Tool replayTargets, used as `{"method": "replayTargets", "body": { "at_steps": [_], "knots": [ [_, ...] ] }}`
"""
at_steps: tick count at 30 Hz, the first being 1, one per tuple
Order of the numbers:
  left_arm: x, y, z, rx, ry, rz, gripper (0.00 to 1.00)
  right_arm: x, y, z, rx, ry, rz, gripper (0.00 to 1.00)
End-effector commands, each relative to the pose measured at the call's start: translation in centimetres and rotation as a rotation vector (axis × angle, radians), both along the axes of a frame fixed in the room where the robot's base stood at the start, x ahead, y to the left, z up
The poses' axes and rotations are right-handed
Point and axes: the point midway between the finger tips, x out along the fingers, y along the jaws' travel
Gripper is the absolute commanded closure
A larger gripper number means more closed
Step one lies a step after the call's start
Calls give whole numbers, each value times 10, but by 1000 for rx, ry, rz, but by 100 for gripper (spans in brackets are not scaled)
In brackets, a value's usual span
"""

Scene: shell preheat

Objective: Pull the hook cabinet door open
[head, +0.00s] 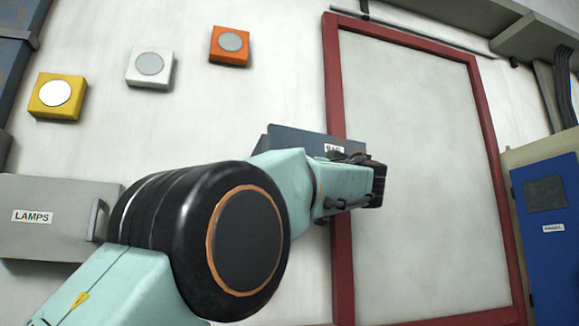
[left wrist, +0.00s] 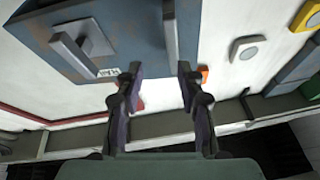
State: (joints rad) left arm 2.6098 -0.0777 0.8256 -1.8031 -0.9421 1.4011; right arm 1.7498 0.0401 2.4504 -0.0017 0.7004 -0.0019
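The hook cabinet is most likely the blue-grey box (head: 290,138) on the wall behind my left arm in the head view. Its small white label is partly hidden, so I cannot read it. In the left wrist view the blue-grey box (left wrist: 125,38) fills the upper left, with a protruding grey handle (left wrist: 72,52) on its face. I cannot tell whether its door is ajar. My left gripper (left wrist: 159,68) is open, its two fingers apart with nothing between them, near the box's label edge. It also shows in the head view (head: 377,185). My right gripper is out of view.
A grey box labelled LAMPS (head: 55,235) is at left. Yellow (head: 57,96), white (head: 150,67) and orange (head: 230,45) button boxes are on the wall. A red-framed panel (head: 425,180) stands behind my gripper; a blue cabinet (head: 550,240) is far right.

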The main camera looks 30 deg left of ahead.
Motion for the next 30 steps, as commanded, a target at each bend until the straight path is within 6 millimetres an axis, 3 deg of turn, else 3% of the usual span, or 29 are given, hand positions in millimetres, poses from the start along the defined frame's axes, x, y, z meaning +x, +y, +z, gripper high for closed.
{"method": "replayTargets", "body": {
  "at_steps": [3,10,30],
  "knots": [
    [-15,5,6,-22,-82,37,62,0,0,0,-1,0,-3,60],
    [-22,9,7,-67,-147,35,62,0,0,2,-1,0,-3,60],
    [16,64,34,-68,-146,35,62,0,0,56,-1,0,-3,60]
  ]
}}
